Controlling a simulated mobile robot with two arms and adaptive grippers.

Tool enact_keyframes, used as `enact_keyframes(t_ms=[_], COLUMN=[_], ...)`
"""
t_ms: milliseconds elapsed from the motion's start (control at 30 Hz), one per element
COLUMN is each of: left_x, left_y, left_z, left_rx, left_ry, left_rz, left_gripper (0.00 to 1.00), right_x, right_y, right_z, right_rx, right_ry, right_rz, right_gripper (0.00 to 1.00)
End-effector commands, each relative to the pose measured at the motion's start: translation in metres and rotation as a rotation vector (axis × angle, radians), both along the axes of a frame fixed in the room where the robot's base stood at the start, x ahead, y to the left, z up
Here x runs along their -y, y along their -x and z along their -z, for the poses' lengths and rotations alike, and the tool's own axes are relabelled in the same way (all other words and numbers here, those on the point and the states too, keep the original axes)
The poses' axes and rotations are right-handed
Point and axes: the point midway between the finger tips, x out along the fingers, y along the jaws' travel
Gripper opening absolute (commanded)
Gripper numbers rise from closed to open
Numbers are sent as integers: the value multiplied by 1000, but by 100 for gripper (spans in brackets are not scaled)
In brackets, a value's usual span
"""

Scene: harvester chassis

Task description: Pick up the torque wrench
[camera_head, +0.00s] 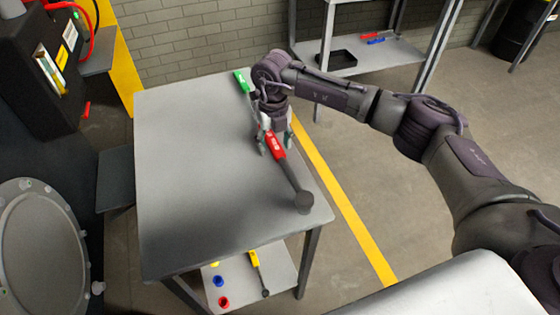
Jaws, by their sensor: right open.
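The torque wrench (290,178), with a red handle section and a dark shaft ending in a round dark head, lies on the grey table along its right side. My right gripper (275,142) is open and points down over the red section, with its fingertips on either side of it. A green-handled tool (242,82) lies toward the table's far edge, in line with the wrench. My gripper hides the stretch between them, so I cannot tell whether they are joined. My left gripper is not in view.
The grey table (185,150) is clear on its left. Its lower shelf (278,264) holds a yellow-handled tool (254,260) and small coloured items. A shelf unit (400,50) with a black tray (337,58) stands behind. A dark machine (40,240) is at left.

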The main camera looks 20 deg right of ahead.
Motion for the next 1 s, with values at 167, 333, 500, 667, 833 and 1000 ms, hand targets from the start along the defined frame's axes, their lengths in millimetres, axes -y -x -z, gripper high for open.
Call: enact_keyframes(t_ms=[167, 333, 500, 667, 833, 1000], left_x=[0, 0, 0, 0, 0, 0], left_y=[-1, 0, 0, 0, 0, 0], left_z=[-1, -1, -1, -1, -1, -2], left_rx=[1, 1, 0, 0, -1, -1], left_ry=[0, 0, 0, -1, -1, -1], left_rz=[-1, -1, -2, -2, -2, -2], left_gripper=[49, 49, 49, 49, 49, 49], right_x=[0, 0, 0, 0, -1, -1], right_y=[0, 0, 0, 0, -1, -1], right_z=[-1, -1, -1, -1, -2, -4], right_rx=[1, 1, 1, 1, 3, 3], right_ry=[-1, -1, -1, -1, -2, -2], right_rz=[0, 0, -1, -1, -1, -1], right_gripper=[59, 33, 4, 0, 0, 0])
